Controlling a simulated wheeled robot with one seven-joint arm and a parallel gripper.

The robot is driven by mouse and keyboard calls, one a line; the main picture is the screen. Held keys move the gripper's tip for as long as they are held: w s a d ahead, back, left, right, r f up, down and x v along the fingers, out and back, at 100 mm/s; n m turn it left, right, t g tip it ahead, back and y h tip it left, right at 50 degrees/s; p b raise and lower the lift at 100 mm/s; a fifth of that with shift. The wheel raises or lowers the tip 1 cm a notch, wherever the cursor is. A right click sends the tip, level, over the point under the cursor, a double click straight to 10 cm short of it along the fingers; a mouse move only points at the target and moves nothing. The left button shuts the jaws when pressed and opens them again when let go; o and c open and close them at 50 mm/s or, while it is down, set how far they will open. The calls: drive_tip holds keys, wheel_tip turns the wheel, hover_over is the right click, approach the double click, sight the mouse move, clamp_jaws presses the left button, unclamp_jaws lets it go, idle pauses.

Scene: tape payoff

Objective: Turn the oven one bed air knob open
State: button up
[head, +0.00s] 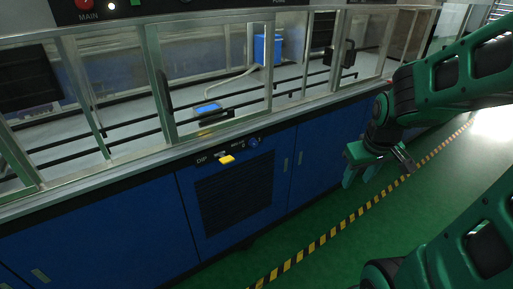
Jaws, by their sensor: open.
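On the front edge of the blue cabinet's counter are two small controls near dark labels too small to read for certain. One is a yellow handle (227,159), lying roughly sideways. The other is a round blue knob (254,142) just right of it. I cannot tell from the lettering which one is the bed air knob, or how far either is turned. My gripper (376,173) is green, open and empty. It hangs in front of the cabinet, well to the right of both controls and touching neither.
A metal-framed glazed enclosure (219,122) with dark handles stands above the counter. Inside are a blue-topped item (208,108) and a blue box (267,48). A dark louvred grille (235,195) is below the controls. The green floor (330,255) with a striped line is clear.

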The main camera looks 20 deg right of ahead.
drive_tip(key=w+a+f+n+t+y, duration=0.1)
drive_tip(key=w+a+f+n+t, duration=0.15)
drive_tip(key=w, duration=0.55)
drive_tip(key=w+a+f+n+t, duration=0.2)
drive_tip(key=w+a+f+n, duration=0.2)
drive_tip(key=w, duration=0.3)
drive_tip(key=n+t+y, duration=0.2)
drive_tip(key=n+t, duration=0.3)
drive_tip(key=t, duration=0.2)
approach(255, 145)
drive_tip(key=x, duration=0.8)
drive_tip(key=shift+w+d, duration=0.1)
drive_tip(key=shift+w, duration=0.2)
drive_tip(key=c, duration=1)
